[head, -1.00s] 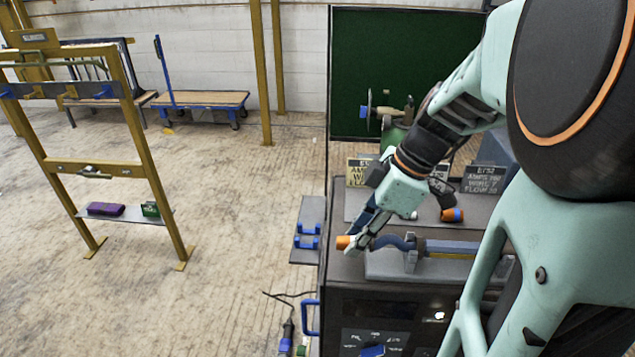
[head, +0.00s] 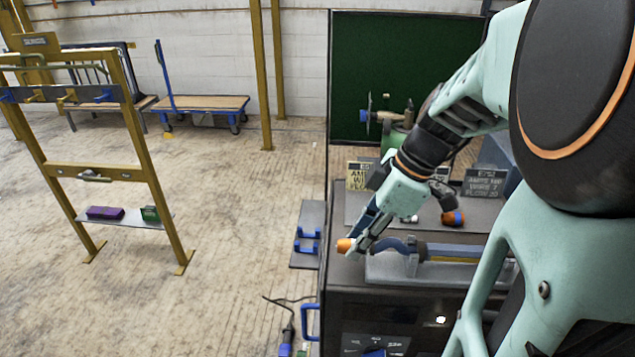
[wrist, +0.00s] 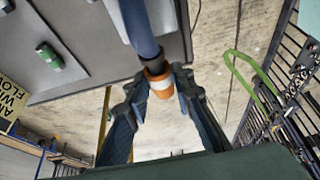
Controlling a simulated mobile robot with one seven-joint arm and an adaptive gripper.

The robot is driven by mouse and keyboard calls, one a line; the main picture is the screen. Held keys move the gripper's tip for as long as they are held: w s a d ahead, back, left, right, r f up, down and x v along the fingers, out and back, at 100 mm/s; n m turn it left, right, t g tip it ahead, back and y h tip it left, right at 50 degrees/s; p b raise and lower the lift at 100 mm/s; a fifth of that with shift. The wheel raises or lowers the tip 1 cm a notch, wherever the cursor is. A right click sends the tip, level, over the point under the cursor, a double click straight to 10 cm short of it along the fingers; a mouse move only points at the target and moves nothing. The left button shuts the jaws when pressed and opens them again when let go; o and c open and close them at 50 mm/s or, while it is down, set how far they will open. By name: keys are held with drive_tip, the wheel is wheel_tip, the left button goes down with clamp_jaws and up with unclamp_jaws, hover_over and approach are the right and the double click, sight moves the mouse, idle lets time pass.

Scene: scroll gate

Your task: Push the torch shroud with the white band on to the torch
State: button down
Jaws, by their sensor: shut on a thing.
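The orange torch shroud with the white band (wrist: 160,82) is between the fingertips of my gripper (wrist: 161,84), which is shut on it. In the head view the orange shroud (head: 345,245) shows at the left end of the torch. The torch has a curved blue neck (wrist: 139,28) with a dark end (wrist: 152,58). That dark end meets the shroud's rim, roughly in line with it. How far it reaches inside is hidden. In the head view, the torch (head: 455,248) lies in a grey holder (head: 440,271) on the dark bench.
Another orange-ended piece (head: 453,218) lies on the bench behind the torch. Signs (head: 484,182) stand at the back. A yellow frame (head: 150,200) stands at left, with open floor between.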

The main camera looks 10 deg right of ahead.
drive_tip(key=shift+s+d+b, duration=0.1)
drive_tip(key=shift+d+b, duration=0.3)
drive_tip(key=shift+b, duration=0.15)
idle(0.4)
drive_tip(key=c, duration=2.2)
unclamp_jaws()
clamp_jaws()
drive_tip(key=shift+s+d+b, duration=0.3)
drive_tip(key=shift+d+b, duration=0.25)
drive_tip(key=shift+d, duration=0.4)
drive_tip(key=shift+a, duration=0.2)
drive_tip(key=shift+w+a, duration=0.15)
drive_tip(key=shift+a, duration=0.25)
drive_tip(key=shift+b, duration=0.45)
